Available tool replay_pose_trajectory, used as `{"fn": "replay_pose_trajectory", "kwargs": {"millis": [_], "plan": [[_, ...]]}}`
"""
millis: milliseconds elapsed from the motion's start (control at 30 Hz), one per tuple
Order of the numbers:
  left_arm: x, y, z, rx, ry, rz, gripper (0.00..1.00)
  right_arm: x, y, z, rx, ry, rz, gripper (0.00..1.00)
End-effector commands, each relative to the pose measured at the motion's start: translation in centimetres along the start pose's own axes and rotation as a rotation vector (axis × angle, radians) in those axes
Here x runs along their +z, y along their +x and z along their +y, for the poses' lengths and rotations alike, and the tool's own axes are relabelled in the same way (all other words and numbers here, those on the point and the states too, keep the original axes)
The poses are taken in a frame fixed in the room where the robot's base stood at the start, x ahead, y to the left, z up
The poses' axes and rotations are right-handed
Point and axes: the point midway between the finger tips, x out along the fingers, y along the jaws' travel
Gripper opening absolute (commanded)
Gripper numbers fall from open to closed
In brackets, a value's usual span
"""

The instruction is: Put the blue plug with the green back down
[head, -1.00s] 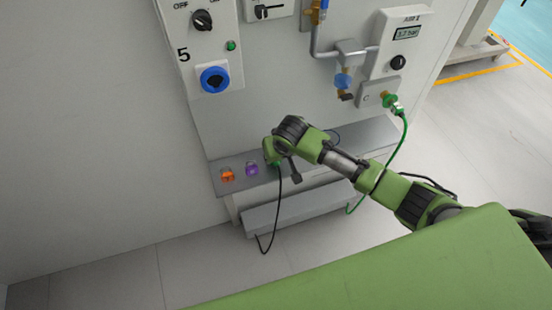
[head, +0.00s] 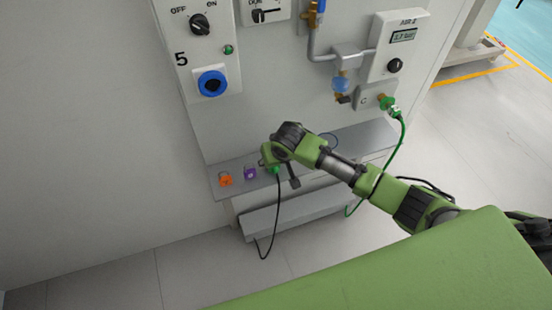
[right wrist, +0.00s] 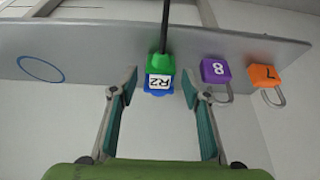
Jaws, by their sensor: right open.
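The blue plug with the green back (right wrist: 159,80) carries a white label reading R2 and sits at the grey shelf (right wrist: 130,42). A black cable runs from its green end. My right gripper (right wrist: 158,90) is open, with one finger on each side of the plug and a visible gap at each side. In the head view my right gripper (head: 270,160) is over the shelf and mostly hides the plug; the black cable hangs down over the shelf's front. My left gripper is not in view.
A purple padlock (right wrist: 215,70) and an orange padlock (right wrist: 264,76) are beside the plug on the shelf. A blue ring outline (right wrist: 40,68) marks the shelf on the other side. A blue socket (head: 212,83) and a green hose (head: 398,135) are on the panel above.

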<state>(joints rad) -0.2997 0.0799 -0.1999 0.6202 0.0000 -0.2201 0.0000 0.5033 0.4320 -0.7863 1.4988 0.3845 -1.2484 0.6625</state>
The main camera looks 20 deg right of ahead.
Motion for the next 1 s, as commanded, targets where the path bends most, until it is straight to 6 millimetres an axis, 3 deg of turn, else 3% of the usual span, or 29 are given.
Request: {"fn": "replay_pose_trajectory", "kwargs": {"millis": [500,700,1000], "plan": [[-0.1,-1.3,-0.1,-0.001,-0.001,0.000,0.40,-0.1,-9.9,0.0,-0.001,0.000,0.002,0.43],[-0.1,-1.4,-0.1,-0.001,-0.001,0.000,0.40,0.0,-11.6,0.0,0.000,0.000,-0.001,0.43],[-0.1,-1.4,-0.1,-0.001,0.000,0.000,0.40,0.0,-11.8,0.0,0.000,0.000,-0.001,0.43]]}}
